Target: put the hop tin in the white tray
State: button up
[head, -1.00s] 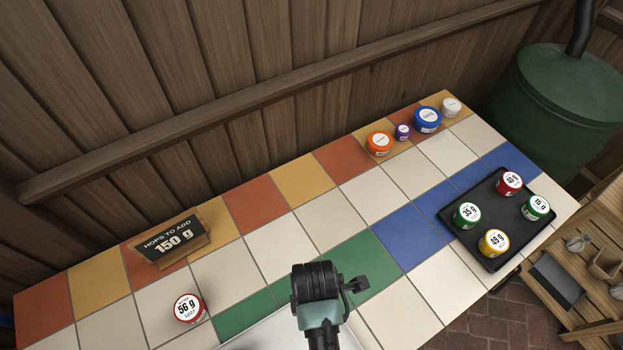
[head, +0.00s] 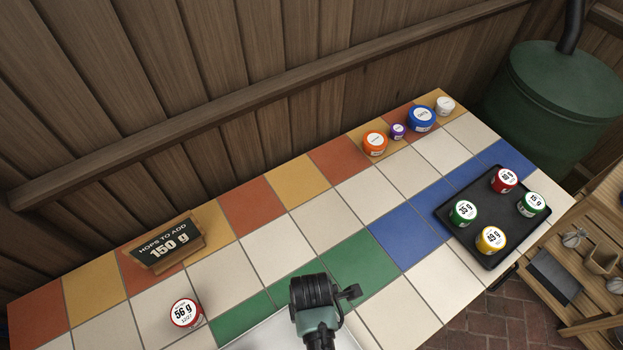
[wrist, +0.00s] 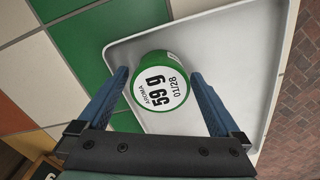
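A green hop tin (wrist: 160,88) with a white lid marked 59 g shows in the wrist view. It is between the two fingers of my gripper (wrist: 160,80), which sit close against its sides and look shut on it. The white tray (wrist: 225,50) lies right behind the tin, and the tin is over its inside. I cannot tell whether its base touches the tray floor. In the head view my gripper (head: 315,292) hides the tin, and only part of the white tray (head: 270,338) shows at the bottom edge.
A red 56 g tin (head: 184,312) stands left of the white tray, below a sign (head: 165,242) reading 150 g. A black tray (head: 495,237) at the right holds several tins. Several coloured tubs, including a blue one (head: 422,118), stand at the back. The middle tiles are clear.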

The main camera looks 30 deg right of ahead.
notch_tip(320, 180, up, 12)
jog(key=p, duration=0.1)
jog(key=shift+r, duration=0.2)
dwell(0.3)
